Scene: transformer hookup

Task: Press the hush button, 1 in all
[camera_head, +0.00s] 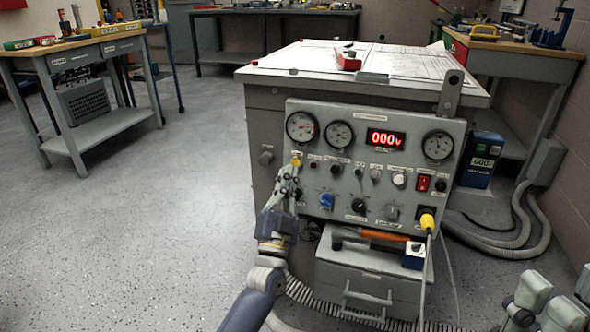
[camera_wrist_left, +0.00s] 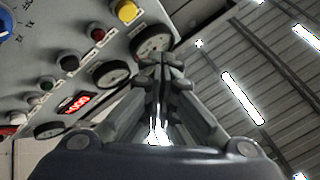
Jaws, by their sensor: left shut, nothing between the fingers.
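The grey control panel (camera_head: 345,180) faces me on the front of a grey cabinet. A yellow button (camera_head: 296,161) sits near its left side, below the left gauge; its label is too small to read, so I cannot confirm it is the hush button. My left gripper (camera_head: 293,172) is shut and empty, its fingertips just below the yellow button in the head view. In the left wrist view the yellow button (camera_wrist_left: 127,10) is up and left of the fingertips (camera_wrist_left: 160,62), apart from them in the picture. My right gripper (camera_head: 548,302) shows partly at the lower right corner, away from the panel.
The panel also carries gauges (camera_head: 438,146), a red display (camera_head: 386,139) reading 000, a blue knob (camera_head: 326,201), a red switch (camera_head: 423,183) and a yellow plug (camera_head: 427,221). An orange-handled tool (camera_head: 383,235) lies on the drawer box (camera_head: 350,265) below. Open floor lies left.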

